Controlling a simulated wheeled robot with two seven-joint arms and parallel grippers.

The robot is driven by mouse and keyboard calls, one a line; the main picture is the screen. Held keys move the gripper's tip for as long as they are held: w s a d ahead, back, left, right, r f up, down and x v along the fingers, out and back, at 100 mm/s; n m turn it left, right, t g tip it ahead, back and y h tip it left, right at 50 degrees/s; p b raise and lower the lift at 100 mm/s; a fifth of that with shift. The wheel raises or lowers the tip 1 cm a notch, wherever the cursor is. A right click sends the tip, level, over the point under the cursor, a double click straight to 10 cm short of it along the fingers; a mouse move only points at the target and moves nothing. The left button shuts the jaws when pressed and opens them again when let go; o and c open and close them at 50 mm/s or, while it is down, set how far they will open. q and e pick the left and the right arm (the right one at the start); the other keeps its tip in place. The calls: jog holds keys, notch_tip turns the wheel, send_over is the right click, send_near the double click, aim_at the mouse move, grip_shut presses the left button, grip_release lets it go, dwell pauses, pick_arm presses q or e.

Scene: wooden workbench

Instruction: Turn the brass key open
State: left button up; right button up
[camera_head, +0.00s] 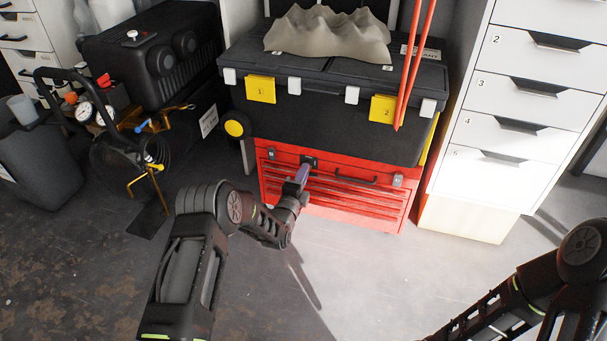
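A red tool chest (345,205) with several drawers stands on the floor under a black toolbox. My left gripper (304,168) is at the chest's upper front, left of its middle, beside a small dark fitting (309,160). It seems to touch or nearly touch that fitting; I cannot tell which. No brass key can be made out; my gripper and wrist cover part of the chest front there. The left gripper's fingers are too small to tell whether they are open or shut. My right arm comes in at the lower right, and its gripper is out of the picture.
The black toolbox (330,125) with yellow latches carries a crumpled grey-brown sheet (328,38) and red rods (413,65). A white drawer cabinet (515,110) stands right. A black case (150,50) and a compressor (115,130) stand left. The floor in front is clear.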

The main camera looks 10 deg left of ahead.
pick_arm(q)
grip_shut()
dwell(1.0)
jog(key=shift+n, duration=9)
